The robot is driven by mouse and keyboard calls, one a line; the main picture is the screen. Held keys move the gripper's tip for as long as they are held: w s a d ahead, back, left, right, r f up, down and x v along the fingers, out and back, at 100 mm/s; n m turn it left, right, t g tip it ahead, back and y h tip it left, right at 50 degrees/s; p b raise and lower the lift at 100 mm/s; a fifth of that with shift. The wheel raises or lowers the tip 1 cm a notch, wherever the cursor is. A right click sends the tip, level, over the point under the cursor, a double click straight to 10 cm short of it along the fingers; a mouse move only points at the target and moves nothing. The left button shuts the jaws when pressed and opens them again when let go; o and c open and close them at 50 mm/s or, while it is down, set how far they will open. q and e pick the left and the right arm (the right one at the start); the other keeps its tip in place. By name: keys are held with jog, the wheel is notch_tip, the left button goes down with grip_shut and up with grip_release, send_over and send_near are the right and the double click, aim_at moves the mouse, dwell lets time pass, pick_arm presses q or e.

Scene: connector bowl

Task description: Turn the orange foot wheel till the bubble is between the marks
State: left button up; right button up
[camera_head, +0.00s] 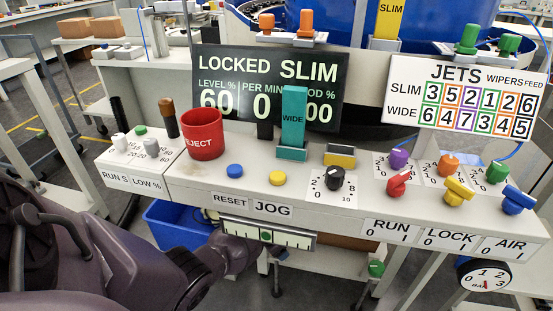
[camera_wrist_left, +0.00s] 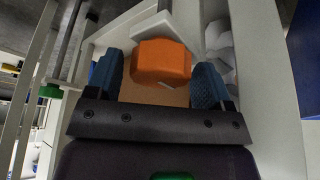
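The orange foot wheel (camera_wrist_left: 161,62) shows in the left wrist view, below a pale foot bracket. It is hidden in the head view. My left gripper (camera_wrist_left: 158,78) is open, with its blue fingers on either side of the wheel. A gap shows at the left finger; the right finger is close, and I cannot tell whether it touches. In the head view my left arm reaches under the bench front, behind the level. The white level (camera_head: 293,239) hangs below the panel with a green bubble (camera_head: 266,236) left of its middle. Its marks are too small to read surely. My right gripper is out of view.
The bench panel above holds a red cup (camera_head: 203,134), a black dial (camera_head: 334,178) and several coloured knobs. A blue bin (camera_head: 178,224) stands below at the left. A gauge (camera_head: 485,275) hangs at the right. White frame bars (camera_wrist_left: 272,85) flank the wheel closely.

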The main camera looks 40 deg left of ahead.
pick_arm(q)
jog(key=shift+s, duration=0.1)
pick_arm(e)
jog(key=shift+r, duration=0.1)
pick_arm(q)
jog(key=shift+r+p, duration=0.3)
jog(key=shift+r, duration=0.05)
jog(key=p+v, duration=0.3)
jog(key=v, duration=0.3)
jog(key=shift+w, duration=0.2)
jog(key=shift+s+a+r+p, duration=0.1)
jog(key=shift+s+r+p, duration=0.3)
jog(key=shift+s, duration=0.1)
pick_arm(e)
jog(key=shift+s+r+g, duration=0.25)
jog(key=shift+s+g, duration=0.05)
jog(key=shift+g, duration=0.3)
pick_arm(q)
jog(key=shift+f, duration=0.15)
